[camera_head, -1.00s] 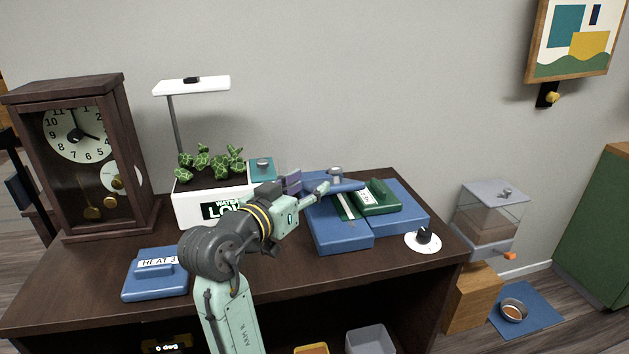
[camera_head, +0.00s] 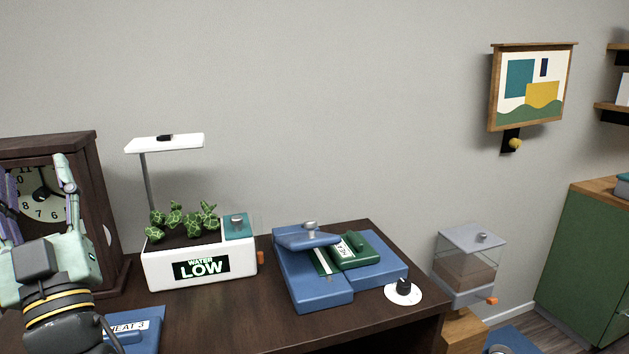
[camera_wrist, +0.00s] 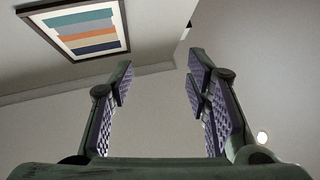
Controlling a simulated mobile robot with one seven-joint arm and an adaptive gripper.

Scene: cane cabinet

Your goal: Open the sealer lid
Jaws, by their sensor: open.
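The blue sealer (camera_head: 318,288) stands at the right of the dark desk in the head view. Its blue lid bar (camera_head: 300,240), with a round metal knob (camera_head: 310,226) on top, lies over the back of the base; I cannot tell whether there is a gap under it. A green block (camera_head: 358,252) with a white label sits on the sealer, right of the bar. My gripper (camera_head: 38,190) is at the far left in front of the clock, pointing up, well away from the sealer. The wrist view shows its fingers (camera_wrist: 158,80) apart with nothing between them.
A white planter (camera_head: 155,269) reading "WATER LOW", with a lamp (camera_head: 165,143), stands left of the sealer. The clock (camera_head: 85,205) is behind my gripper. A blue box labelled HEAT (camera_head: 140,341) is front left.

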